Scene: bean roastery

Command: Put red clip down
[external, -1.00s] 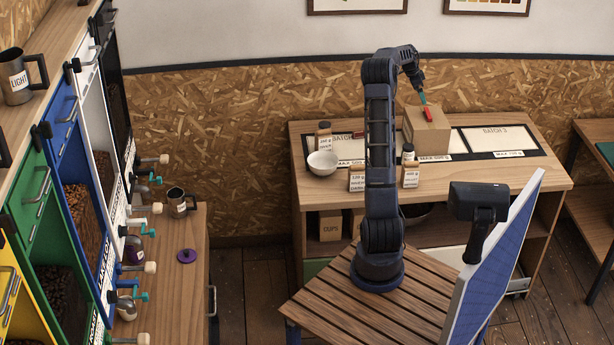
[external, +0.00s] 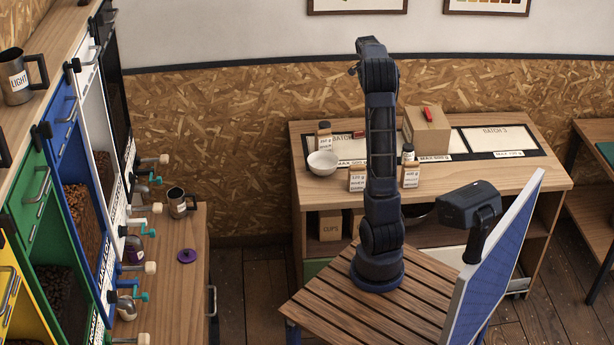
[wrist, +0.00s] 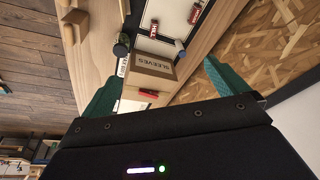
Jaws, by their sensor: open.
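The red clip (external: 427,113) lies on top of the cardboard box (external: 427,135) on the wooden bench. The wrist view also shows the red clip (wrist: 149,92) resting on the box, whose side reads SLEEVES (wrist: 153,66). My gripper (wrist: 160,70) is open, its green fingers spread wide with nothing between them. It is back from the clip and apart from it.
The bench (external: 466,178) also holds a white bowl (external: 322,163), labelled jars (external: 410,172) and a board marked with batch areas (external: 493,139). More red clips (wrist: 153,28) show beyond the box in the wrist view. A tilted blue panel (external: 497,262) stands right of my arm.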

